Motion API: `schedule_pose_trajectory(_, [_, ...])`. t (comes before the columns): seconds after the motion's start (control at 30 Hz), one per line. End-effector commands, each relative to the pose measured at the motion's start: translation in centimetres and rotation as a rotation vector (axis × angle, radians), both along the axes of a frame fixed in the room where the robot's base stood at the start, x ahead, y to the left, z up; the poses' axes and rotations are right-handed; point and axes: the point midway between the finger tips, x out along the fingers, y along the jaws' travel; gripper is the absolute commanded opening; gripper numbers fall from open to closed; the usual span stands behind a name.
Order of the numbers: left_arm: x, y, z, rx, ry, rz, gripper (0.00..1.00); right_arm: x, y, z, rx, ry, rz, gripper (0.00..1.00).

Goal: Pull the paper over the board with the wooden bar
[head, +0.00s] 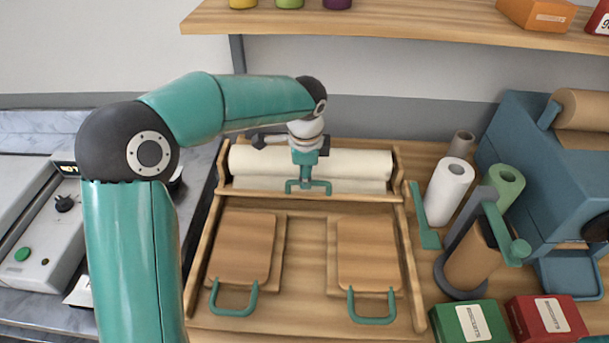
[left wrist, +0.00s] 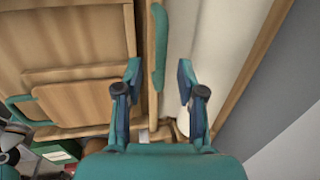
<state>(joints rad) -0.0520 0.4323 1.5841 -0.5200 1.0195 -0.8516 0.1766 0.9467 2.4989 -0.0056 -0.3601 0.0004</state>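A white paper roll (head: 350,162) lies across the back of the wooden board frame (head: 307,275). The wooden bar (head: 250,194) lies crosswise just in front of it, with a teal handle (head: 322,187) at its middle. My left gripper (head: 307,178) is above the handle. In the left wrist view, my left gripper (left wrist: 159,78) is open, with one finger on each side of the teal handle (left wrist: 160,45). I cannot tell whether the fingers touch it. The paper (left wrist: 208,45) shows beyond the far finger. My right gripper is in neither view.
Two small wooden boards (head: 240,247) (head: 368,252) with teal handles lie in front of the bar. Upright rolls (head: 448,190), a blue machine (head: 530,150) and boxes (head: 470,322) stand at the right. A grey machine (head: 40,225) stands at the left. A shelf (head: 400,22) hangs above.

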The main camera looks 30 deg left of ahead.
Motion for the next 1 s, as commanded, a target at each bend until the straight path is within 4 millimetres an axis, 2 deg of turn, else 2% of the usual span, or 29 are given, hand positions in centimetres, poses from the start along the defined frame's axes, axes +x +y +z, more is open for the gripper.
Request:
schedule_pose_trajectory(0.2, [0.4,0.2,-2.2,0.0,0.001,0.0,0.39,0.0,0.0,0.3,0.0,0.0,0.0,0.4])
schedule_pose_trajectory(0.57, [0.5,0.2,-2.6,0.0,-0.001,0.0,0.39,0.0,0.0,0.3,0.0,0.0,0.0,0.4])
schedule_pose_trajectory(0.8, [0.5,0.2,-2.6,0.0,-0.001,0.0,0.0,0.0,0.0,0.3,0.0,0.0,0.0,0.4])
schedule_pose_trajectory(1.0, [0.5,0.2,-2.6,0.0,0.0,0.0,0.0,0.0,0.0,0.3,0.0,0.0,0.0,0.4])
